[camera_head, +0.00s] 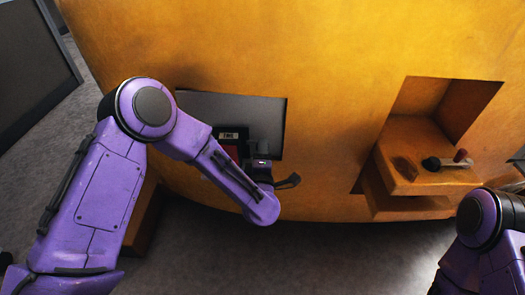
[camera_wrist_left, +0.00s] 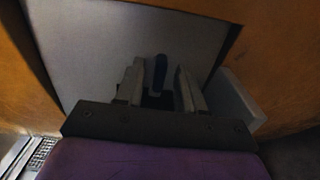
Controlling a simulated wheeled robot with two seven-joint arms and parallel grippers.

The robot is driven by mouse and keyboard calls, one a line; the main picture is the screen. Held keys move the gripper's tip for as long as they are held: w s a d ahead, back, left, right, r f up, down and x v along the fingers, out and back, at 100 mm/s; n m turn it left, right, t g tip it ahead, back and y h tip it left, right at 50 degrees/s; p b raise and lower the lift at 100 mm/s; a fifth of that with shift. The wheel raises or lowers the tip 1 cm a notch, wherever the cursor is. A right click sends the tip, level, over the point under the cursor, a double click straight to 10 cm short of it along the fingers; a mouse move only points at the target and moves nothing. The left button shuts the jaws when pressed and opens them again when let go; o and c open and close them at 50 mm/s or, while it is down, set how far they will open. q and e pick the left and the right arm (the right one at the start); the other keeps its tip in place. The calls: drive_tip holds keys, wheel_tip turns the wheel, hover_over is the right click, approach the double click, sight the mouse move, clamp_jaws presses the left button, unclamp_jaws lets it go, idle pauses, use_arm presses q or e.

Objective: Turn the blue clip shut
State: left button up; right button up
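The blue clip (camera_wrist_left: 160,70) stands upright against a grey panel (camera_wrist_left: 90,45) in the left wrist view. My left gripper (camera_wrist_left: 160,82) has its two fingers apart, one on each side of the clip. Gaps show between the clip and both fingers; I cannot tell how deep the clip sits between them. In the head view my left gripper (camera_head: 262,163) is in front of the grey recessed panel (camera_head: 240,108), and I cannot make out the clip there. My right arm shows at the lower right, but its gripper is out of view.
A large orange wall (camera_head: 330,60) surrounds the panel. A red item (camera_head: 231,151) shows beside my left gripper. At right, an orange niche shelf (camera_head: 410,185) holds a dark knobbed thing (camera_head: 432,163) and a small red piece (camera_head: 461,155). Grey floor lies in front.

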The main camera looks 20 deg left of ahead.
use_arm(q)
drive_tip(key=v, duration=1)
drive_tip(key=shift+s, duration=0.3)
drive_tip(key=s+a+f+m+g+h, duration=0.1)
drive_tip(key=s+a+f+m+g, duration=0.3)
drive_tip(key=f, duration=0.3)
drive_tip(key=s+a+f+m+g+h, duration=0.1)
drive_tip(key=s+a+f+m+g, duration=0.15)
drive_tip(key=s+f+m, duration=0.35)
drive_tip(key=s+a+f+m+g+h, duration=0.1)
drive_tip(key=s+a+f+m+g, duration=0.3)
drive_tip(key=f, duration=0.5)
drive_tip(key=s+a+f+g+y, duration=0.1)
drive_tip(key=s+a+f+g, duration=0.15)
drive_tip(key=s, duration=0.35)
drive_tip(key=s+a+f+g, duration=0.1)
drive_tip(key=s+a, duration=0.2)
drive_tip(key=s, duration=0.3)
wheel_tip(320, 180, up, 15)
drive_tip(key=p, duration=1.5)
drive_tip(key=shift+s, duration=0.45)
